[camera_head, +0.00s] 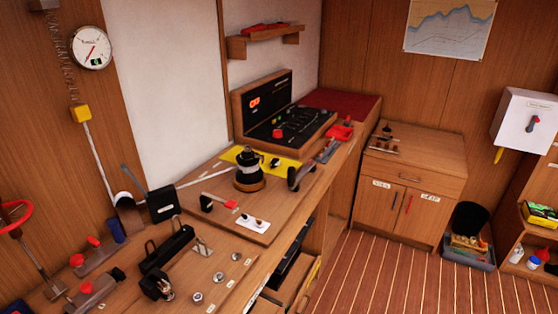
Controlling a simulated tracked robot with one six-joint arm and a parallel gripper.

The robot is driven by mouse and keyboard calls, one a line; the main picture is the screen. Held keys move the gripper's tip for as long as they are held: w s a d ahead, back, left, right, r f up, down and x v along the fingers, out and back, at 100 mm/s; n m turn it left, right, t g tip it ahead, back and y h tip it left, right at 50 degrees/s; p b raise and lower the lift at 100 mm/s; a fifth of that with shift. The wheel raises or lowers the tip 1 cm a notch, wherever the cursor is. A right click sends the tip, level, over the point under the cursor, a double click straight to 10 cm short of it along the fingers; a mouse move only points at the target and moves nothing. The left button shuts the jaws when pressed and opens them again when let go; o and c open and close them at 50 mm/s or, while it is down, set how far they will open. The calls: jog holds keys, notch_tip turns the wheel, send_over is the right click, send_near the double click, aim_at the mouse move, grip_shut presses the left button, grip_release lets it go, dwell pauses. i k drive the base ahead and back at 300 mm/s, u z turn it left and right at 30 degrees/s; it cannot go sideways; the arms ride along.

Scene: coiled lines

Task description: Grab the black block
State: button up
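Several black things lie on the long wooden counter (225,268), and I cannot tell for sure which is the black block. A boxy black piece (163,204) stands at the counter's back edge by the wall, with a thin dark rod rising from its left. A small black piece (206,203) sits near a red-tipped lever. A long black bar-shaped fitting (167,250) lies nearer the front. My gripper is not in view.
A black control panel (280,115) stands at the counter's far end. Red-handled levers (95,252) and round metal knobs (197,297) crowd the near part. An open drawer (297,283) juts out below. A cabinet (410,175) stands at the back; the striped floor (400,270) is clear.

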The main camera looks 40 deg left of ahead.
aim_at(274, 159)
jog(key=z, duration=0.05)
jog(key=i, duration=2.65)
jog(key=u, duration=2.6)
